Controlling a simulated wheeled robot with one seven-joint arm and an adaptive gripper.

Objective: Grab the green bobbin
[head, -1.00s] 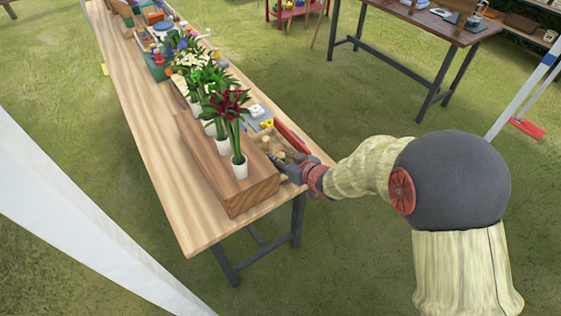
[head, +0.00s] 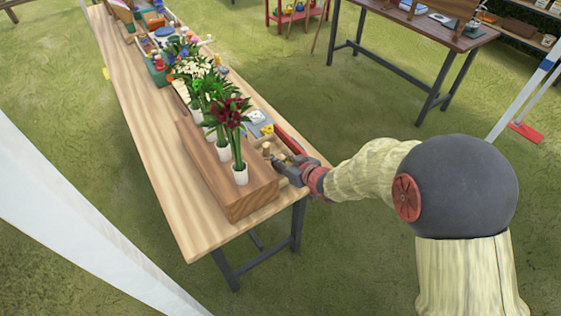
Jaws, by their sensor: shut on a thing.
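My gripper (head: 278,161), dark with a red band behind it, reaches in low from the right at the near right edge of the long wooden table (head: 152,160). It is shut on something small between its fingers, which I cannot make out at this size. Small pale wooden pieces (head: 267,149) stand just beyond and left of the fingertips. I cannot pick out a green bobbin clearly; the fingers may hide it.
A long brown wooden box (head: 250,200) stands left of my gripper, with white flower pots (head: 241,173) in a row on or along it. A red strip (head: 292,140) runs along the right edge. A second table (head: 425,28) stands far right. Grass between is clear.

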